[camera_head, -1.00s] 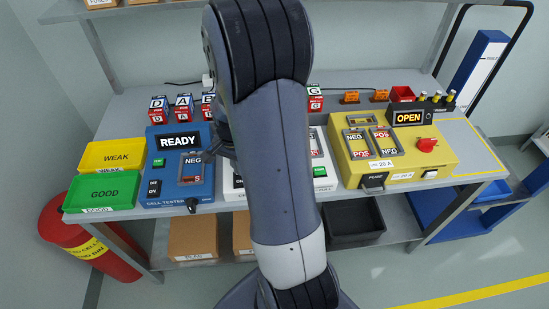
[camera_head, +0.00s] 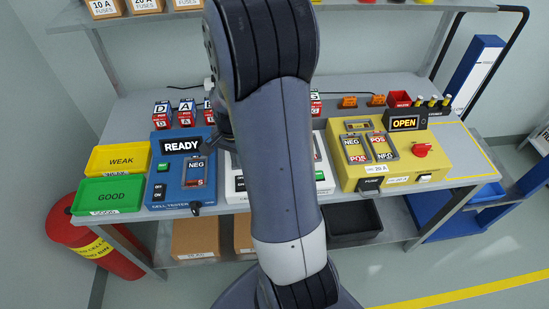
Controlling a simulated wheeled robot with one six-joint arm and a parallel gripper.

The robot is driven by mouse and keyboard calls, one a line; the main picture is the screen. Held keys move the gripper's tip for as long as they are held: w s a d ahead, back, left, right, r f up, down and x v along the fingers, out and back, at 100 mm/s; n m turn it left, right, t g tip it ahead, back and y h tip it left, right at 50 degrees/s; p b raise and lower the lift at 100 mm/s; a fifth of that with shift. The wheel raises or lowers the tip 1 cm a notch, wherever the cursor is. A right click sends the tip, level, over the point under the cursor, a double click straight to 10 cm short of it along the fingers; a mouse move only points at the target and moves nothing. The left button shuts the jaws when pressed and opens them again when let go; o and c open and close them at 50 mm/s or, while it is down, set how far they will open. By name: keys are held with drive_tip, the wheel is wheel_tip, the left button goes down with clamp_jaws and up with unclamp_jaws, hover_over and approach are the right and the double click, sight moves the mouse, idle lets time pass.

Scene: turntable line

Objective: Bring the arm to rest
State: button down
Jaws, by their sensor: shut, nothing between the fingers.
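My arm (camera_head: 272,160) fills the middle of the view and rises in front of the bench. A small dark part of my gripper (camera_head: 213,141) shows at the arm's left edge, just right of the blue cell tester (camera_head: 176,202). The rest is hidden behind the arm. It is shut and no held object shows. The tester's screen reads READY, and a cell marked NEG (camera_head: 195,170) sits in its bay.
A yellow box (camera_head: 435,165) reading OPEN holds two cells on the right. Yellow WEAK (camera_head: 117,160) and green GOOD (camera_head: 107,196) trays stand at the left. A white device (camera_head: 322,187) is partly hidden behind my arm. A shelf (camera_head: 170,17) runs above.

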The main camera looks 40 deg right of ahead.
drive_tip(key=shift+r, duration=0.65)
drive_tip(key=shift+f, duration=0.15)
wheel_tip(320, 180, down, 7)
drive_tip(key=b, duration=0.5)
drive_tip(key=shift+r, duration=0.25)
drive_tip(key=shift+r, duration=0.1)
